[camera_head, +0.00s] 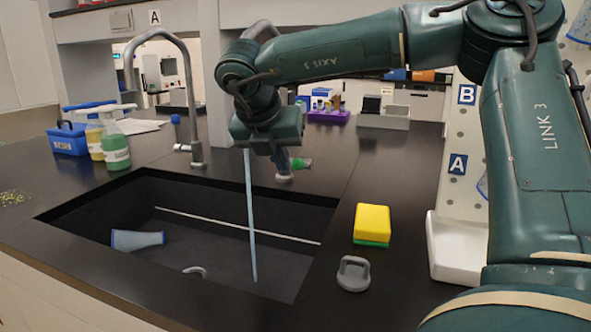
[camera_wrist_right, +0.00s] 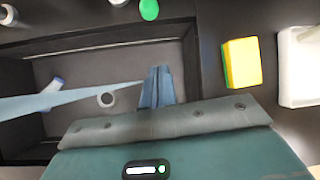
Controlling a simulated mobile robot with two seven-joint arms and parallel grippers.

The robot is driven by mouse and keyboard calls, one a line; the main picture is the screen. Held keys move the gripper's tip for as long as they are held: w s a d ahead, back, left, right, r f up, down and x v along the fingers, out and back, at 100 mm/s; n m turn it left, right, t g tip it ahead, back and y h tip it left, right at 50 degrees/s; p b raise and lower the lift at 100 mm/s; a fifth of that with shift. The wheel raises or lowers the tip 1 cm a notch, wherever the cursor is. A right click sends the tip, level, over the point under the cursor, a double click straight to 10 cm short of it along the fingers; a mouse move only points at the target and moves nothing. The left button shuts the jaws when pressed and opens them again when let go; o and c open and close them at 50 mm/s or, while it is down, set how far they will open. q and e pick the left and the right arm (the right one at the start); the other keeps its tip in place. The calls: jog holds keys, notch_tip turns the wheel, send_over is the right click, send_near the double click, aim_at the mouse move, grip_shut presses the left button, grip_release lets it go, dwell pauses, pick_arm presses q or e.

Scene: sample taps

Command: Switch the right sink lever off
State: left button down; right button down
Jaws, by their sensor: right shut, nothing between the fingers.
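The right tap is mostly hidden behind my right arm; its spout top (camera_head: 262,29) and grey base (camera_head: 284,177) show. Its lever has a green end (camera_head: 303,164) pointing right in the head view; the green end also shows at the top of the wrist view (camera_wrist_right: 149,9). A thin light-blue stream (camera_head: 251,215) runs down into the sink (camera_head: 105,200), like running water. My right gripper (camera_head: 282,160) points down beside the lever; contact cannot be told. Its blue-grey fingers (camera_wrist_right: 157,87) are together and empty. My left gripper is out of view.
The left tap (camera_head: 196,100) has a blue-ended lever (camera_head: 176,120). A yellow-green sponge (camera_head: 372,222) and a grey drain plug (camera_head: 353,273) lie right of the sink. A bluish beaker (camera_head: 137,240) lies in the sink. Spray bottles (camera_head: 114,145) stand left.

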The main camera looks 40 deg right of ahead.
aim_at(303, 164)
jog(key=w+d+f, duration=0.3)
jog(key=d+f, duration=0.2)
jog(key=d, duration=0.2)
jog(key=shift+w+f+p, duration=0.2)
jog(key=shift+w+p, duration=0.15)
dwell(0.4)
